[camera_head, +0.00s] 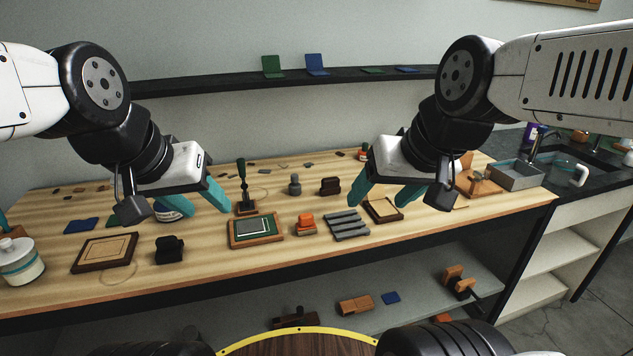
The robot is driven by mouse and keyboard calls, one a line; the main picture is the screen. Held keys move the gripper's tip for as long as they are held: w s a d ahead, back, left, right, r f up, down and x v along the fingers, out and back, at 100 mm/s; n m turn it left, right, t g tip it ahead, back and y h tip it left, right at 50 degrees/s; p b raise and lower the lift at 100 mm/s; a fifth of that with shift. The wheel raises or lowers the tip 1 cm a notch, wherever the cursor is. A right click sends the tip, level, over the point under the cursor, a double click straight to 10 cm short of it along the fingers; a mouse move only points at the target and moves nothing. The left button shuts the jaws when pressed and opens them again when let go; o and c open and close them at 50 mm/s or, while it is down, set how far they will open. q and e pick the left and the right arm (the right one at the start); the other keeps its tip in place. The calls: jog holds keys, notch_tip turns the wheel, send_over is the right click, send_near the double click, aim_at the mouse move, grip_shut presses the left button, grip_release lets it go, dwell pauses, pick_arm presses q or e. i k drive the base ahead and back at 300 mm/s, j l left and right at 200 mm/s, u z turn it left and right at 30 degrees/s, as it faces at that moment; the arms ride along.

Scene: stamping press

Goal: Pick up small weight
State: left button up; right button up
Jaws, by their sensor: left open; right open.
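A small grey knobbed piece (295,185), which looks like the small weight, stands upright near the middle of the wooden table (200,270). My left gripper (207,212) is open and empty, above the table to the left of this piece. My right gripper (379,202) is open and empty, above the table to its right. Neither gripper touches the piece. Nothing hides it from the head camera.
Near the grey piece are a dark block (330,186), a dark-handled stamp (243,190), an orange stamp (306,223), a green framed pad (257,230) and a ridged grey plate (347,225). A white lidded jar (19,260) stands at left, a grey tray (516,176) at right.

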aim_at(295, 187)
jog(key=i+u, duration=0.25)
jog(key=u, duration=0.2)
jog(key=i+l+u, duration=0.2)
jog(key=u, duration=0.25)
